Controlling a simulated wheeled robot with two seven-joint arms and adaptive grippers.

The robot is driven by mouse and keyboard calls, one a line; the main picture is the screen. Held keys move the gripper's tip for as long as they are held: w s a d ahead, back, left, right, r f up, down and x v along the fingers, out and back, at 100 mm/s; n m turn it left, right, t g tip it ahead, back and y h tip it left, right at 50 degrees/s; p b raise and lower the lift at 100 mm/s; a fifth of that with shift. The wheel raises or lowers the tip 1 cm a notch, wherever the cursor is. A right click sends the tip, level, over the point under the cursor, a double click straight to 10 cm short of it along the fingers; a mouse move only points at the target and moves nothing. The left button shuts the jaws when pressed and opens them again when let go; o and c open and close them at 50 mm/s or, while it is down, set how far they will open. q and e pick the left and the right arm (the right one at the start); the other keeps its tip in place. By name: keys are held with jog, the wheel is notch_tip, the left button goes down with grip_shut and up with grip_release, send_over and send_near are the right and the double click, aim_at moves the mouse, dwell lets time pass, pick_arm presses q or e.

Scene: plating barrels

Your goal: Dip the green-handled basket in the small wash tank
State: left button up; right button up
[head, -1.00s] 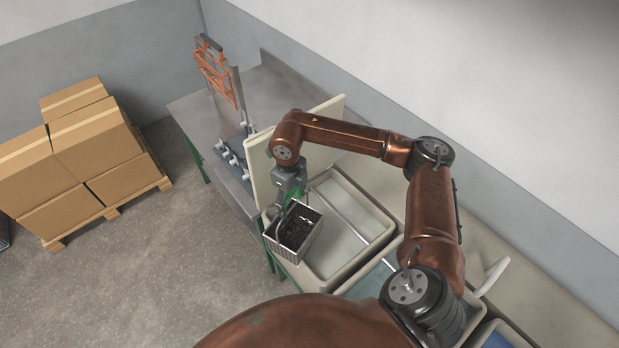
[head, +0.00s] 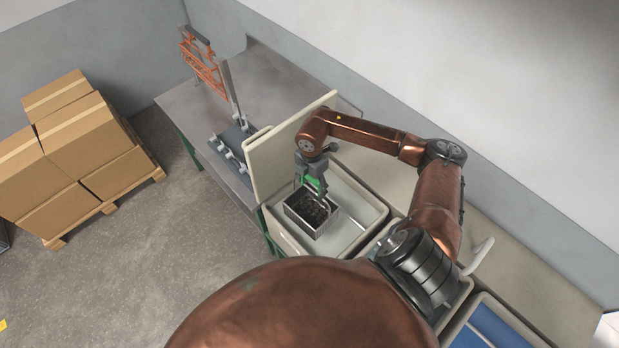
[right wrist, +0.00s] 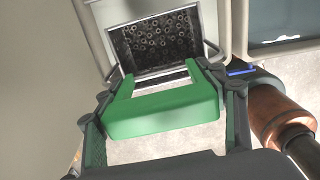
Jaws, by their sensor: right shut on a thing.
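The green-handled basket (head: 291,212) is a small metal box full of small dark parts. My right gripper (head: 314,184) is shut on its green handle and holds it over the left part of the leftmost pale tank (head: 372,212). I cannot tell whether its bottom is below the rim. In the right wrist view the green handle (right wrist: 165,112) is between the fingers and the basket's dark contents (right wrist: 160,42) show beyond it. Which tank is the small wash tank is not clear. My left gripper is not in view.
A cream upright panel (head: 272,160) stands at the left end of the tanks. Beyond it, a grey bench (head: 270,85) carries a rack with orange frames (head: 203,65). A blue-filled tank (head: 490,335) is at lower right. Boxes on a pallet (head: 80,150) stand at left.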

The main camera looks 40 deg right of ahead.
aim_at(311, 190)
jog(key=shift+d+m, duration=0.1)
jog(key=shift+m, duration=0.2)
jog(key=shift+w+f, duration=0.1)
jog(key=shift+f, duration=1.8)
notch_tip(311, 190, down, 13)
jog(key=b, duration=0.7)
jog(key=shift+b, duration=0.4)
jog(key=shift+f+b, duration=4.1)
jog(key=shift+f, duration=1.25)
jog(key=shift+r, duration=0.1)
